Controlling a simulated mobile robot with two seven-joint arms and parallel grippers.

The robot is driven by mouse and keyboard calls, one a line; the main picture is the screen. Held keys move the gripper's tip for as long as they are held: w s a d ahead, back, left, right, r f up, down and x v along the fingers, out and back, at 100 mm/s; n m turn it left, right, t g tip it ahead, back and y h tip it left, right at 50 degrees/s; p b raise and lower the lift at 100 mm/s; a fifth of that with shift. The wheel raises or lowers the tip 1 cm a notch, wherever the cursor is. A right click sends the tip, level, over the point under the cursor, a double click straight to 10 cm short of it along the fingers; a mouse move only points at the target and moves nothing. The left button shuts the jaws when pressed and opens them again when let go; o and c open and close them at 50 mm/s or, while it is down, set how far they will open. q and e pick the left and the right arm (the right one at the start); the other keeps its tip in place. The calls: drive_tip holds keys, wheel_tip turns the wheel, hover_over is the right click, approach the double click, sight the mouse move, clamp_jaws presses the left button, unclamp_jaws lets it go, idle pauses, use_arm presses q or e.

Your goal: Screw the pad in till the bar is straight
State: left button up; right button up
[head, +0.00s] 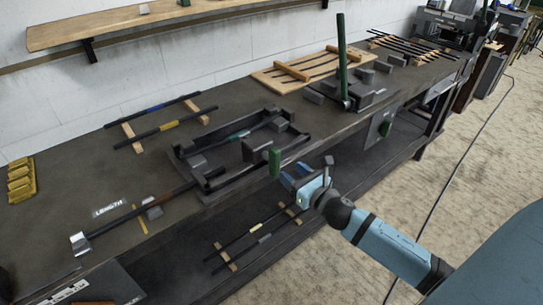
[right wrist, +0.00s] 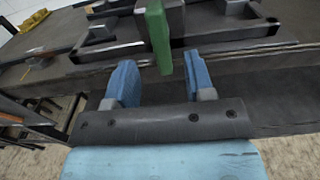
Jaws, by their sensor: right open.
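A green pad (head: 274,162) stands upright at the front of a dark straightening frame (head: 223,182) on the bench. In the right wrist view the green pad (right wrist: 157,35) hangs down in front of a dark block, close ahead of my fingers. A dark bar with a green band (head: 239,135) lies in the frame behind the pad; I cannot tell whether it is straight. My right gripper (head: 289,175) is just in front of the pad. In the right wrist view its blue fingers (right wrist: 160,78) are apart, with the pad's lower end between or just beyond them. My left gripper is out of view.
A tall green post (head: 342,60) and grey blocks (head: 362,97) stand to the right. A lower shelf (head: 185,262) holds more bars. The floor in front is open, with a cable.

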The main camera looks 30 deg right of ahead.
sight(271, 156)
drive_tip(key=w, duration=0.6)
drive_tip(key=w+a, duration=0.1)
drive_tip(key=w, duration=0.2)
drive_tip(key=shift+w, duration=0.3)
drive_tip(key=shift+c, duration=0.2)
drive_tip(key=shift+p, duration=0.3)
clamp_jaws()
